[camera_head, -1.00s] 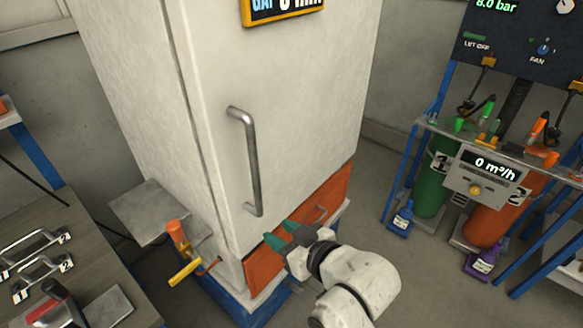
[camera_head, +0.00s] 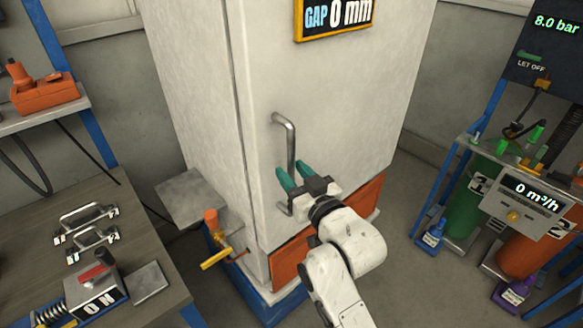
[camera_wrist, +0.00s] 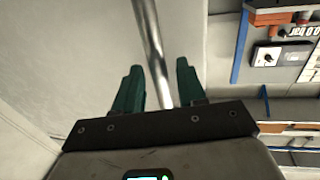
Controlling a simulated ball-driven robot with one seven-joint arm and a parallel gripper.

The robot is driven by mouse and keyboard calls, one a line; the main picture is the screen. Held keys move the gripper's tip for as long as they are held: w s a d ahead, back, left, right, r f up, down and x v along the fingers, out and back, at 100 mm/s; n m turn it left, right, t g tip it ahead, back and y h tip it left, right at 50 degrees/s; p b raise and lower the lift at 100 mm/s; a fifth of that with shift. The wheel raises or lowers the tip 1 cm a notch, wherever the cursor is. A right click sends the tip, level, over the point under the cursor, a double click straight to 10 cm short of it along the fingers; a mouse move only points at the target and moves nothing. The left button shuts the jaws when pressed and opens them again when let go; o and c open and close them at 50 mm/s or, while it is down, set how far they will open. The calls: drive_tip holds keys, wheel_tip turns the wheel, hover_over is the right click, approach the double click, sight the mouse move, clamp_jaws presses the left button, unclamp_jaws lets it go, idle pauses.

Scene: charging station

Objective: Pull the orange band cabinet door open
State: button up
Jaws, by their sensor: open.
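The white cabinet door (camera_head: 340,110) stands shut, with a sign reading GAP 0 mm above it. A steel bar handle (camera_head: 291,145) runs upright on its left part. An orange band (camera_head: 310,250) crosses the cabinet's lower part below the white door, partly hidden by my arm. My gripper (camera_head: 290,174) is open, its green fingers pointing at the door by the lower half of the steel handle. In the wrist view the steel handle (camera_wrist: 150,45) runs between the two open fingers (camera_wrist: 157,82). I cannot tell whether they touch it.
A workbench (camera_head: 125,245) with metal handles stands at left. A gas cylinder rack (camera_head: 505,190) stands at right. Floor between is clear.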

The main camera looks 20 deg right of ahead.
drive_tip(key=shift+w+a, duration=0.1)
drive_tip(key=shift+w, duration=0.55)
drive_tip(key=shift+c, duration=0.5)
clamp_jaws()
